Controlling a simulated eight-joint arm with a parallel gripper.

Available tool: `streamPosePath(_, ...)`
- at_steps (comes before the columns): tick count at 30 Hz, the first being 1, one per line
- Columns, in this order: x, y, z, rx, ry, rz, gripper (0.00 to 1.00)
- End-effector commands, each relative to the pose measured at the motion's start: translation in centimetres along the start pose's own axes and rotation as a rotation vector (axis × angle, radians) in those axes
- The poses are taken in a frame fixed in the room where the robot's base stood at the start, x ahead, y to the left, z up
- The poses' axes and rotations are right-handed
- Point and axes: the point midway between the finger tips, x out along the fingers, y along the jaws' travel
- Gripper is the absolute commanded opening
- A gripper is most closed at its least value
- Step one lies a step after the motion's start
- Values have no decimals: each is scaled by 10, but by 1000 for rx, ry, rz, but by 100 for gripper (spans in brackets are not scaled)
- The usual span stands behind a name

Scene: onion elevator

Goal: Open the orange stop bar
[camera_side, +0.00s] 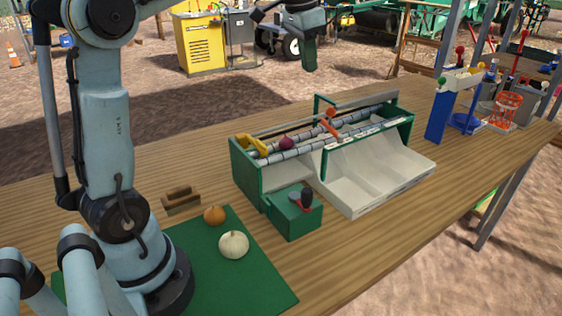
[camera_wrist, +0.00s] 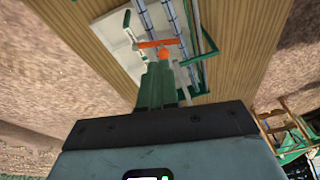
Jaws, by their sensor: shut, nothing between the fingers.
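The orange stop bar (camera_side: 332,128) lies across the roller track (camera_side: 310,141) of the green-framed elevator, with an orange knob at its far end. It also shows in the wrist view (camera_wrist: 148,44), just beyond my fingertips, with its round knob (camera_wrist: 163,54) close to them. My gripper (camera_side: 310,68) hangs above and behind the elevator in the side view, pointing down and well clear of it. Its green fingers (camera_wrist: 158,68) are shut together and empty. They hide part of the elevator in the wrist view.
A dark red onion (camera_side: 287,143) sits on the rollers beside a yellow part (camera_side: 254,144). A white sloped tray (camera_side: 372,178) stands in front. A green lever box (camera_side: 291,218), orange pumpkin (camera_side: 214,215) and white pumpkin (camera_side: 233,245) are nearer. A tall green frame (camera_side: 322,157) rises around the track.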

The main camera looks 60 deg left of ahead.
Motion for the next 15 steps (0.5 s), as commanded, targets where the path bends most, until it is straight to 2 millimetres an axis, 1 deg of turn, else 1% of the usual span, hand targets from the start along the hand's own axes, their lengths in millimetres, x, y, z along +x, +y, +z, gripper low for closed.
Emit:
streamPosePath(1,-1,0,10,-35,20,9,0)
streamPosePath(3,-1,0,18,-72,43,19,0)
streamPosePath(6,0,0,26,-104,64,28,0)
streamPosePath(11,5,1,28,-117,74,32,0)
streamPosePath(15,19,1,26,-116,73,32,0)
